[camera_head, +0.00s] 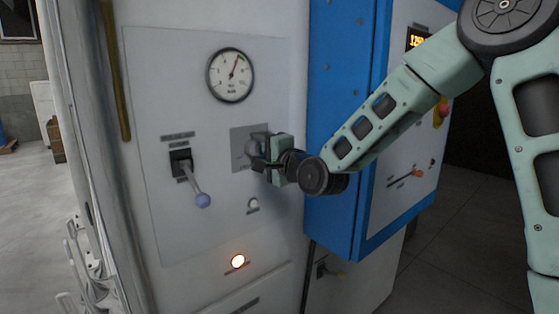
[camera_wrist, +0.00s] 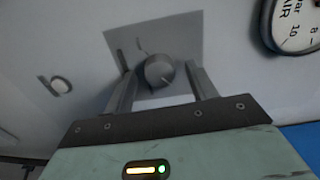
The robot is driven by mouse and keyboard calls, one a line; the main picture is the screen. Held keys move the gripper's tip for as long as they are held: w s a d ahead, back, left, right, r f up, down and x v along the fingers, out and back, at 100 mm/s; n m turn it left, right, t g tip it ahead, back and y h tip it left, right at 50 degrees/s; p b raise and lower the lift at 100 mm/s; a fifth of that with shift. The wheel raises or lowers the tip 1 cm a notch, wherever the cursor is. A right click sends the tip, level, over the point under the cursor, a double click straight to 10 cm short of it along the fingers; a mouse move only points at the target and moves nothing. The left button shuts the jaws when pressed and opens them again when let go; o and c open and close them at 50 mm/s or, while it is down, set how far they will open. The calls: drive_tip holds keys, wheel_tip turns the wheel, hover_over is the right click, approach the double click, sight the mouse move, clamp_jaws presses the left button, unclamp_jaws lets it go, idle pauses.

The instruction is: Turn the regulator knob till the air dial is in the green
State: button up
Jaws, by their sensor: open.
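The regulator knob (camera_wrist: 160,71) is a round grey knob with a pale mark, on a grey square plate (camera_wrist: 185,32) in the wrist view. My gripper (camera_wrist: 163,82) is open, with one finger on each side of the knob; I cannot tell if they touch it. In the head view my gripper (camera_head: 264,152) is up against the panel and largely covers the knob (camera_head: 251,148). The air dial (camera_head: 231,76) is a round white gauge above it, its red needle pointing up and slightly right. The dial (camera_wrist: 295,22) is cut off in the wrist view.
A lever switch with a blue ball end (camera_head: 203,200) sticks out left of the knob. A small white button (camera_head: 253,205) and a lit orange lamp (camera_head: 238,261) sit below. A blue cabinet (camera_head: 340,110) stands close on the right, beneath my arm.

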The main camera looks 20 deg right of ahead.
drive_tip(key=b+v, duration=0.9)
drive_tip(key=v, duration=0.7)
drive_tip(key=shift+s, duration=0.35)
drive_tip(key=shift+d, duration=0.1)
